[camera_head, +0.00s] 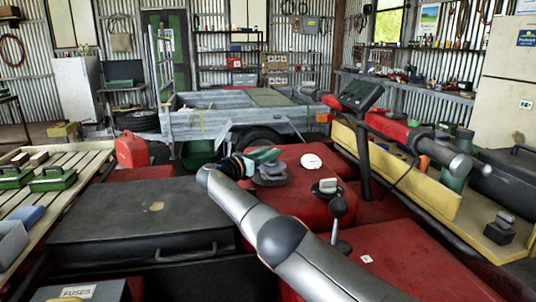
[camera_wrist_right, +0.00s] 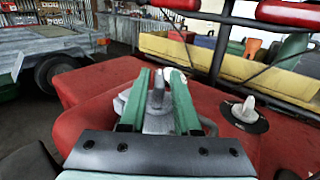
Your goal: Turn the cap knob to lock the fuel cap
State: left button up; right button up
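A grey cap with an upright knob (camera_wrist_right: 157,98) sits on the red quad body (camera_wrist_right: 90,85). In the head view the grey cap (camera_head: 272,177) shows just below my right gripper (camera_head: 264,154). That gripper has green fingers and is open in the right wrist view (camera_wrist_right: 157,85). Its fingers stand on either side of the knob, with gaps visible between. The cap's lower part is partly hidden by the fingers. A second, pale knob on a black disc (camera_wrist_right: 246,115) is to the right; it also shows in the head view (camera_head: 327,187). My left gripper is not in view.
A black lever knob (camera_head: 338,207) stands near my right forearm. A dark handlebar display (camera_head: 361,94) and red handlebar parts (camera_head: 390,127) rise at the right. A black case (camera_head: 140,220) lies at left. A yellow-sided tray (camera_head: 420,180) is at right.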

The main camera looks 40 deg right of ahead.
jog(key=shift+o, duration=1)
jog(key=shift+a, duration=0.1)
jog(key=shift+a+r+p, duration=0.1)
jog(key=shift+a+p, duration=0.4)
jog(key=shift+a, duration=0.05)
jog(key=a, duration=0.3)
jog(key=s+a+p, duration=0.1)
jog(key=a, duration=0.2)
jog(key=a+p, duration=0.1)
jog(key=a, duration=0.3)
jog(key=shift+s+a, duration=0.1)
jog(key=shift+s, duration=0.2)
jog(key=shift+s+a, duration=0.1)
jog(key=shift+a, duration=0.4)
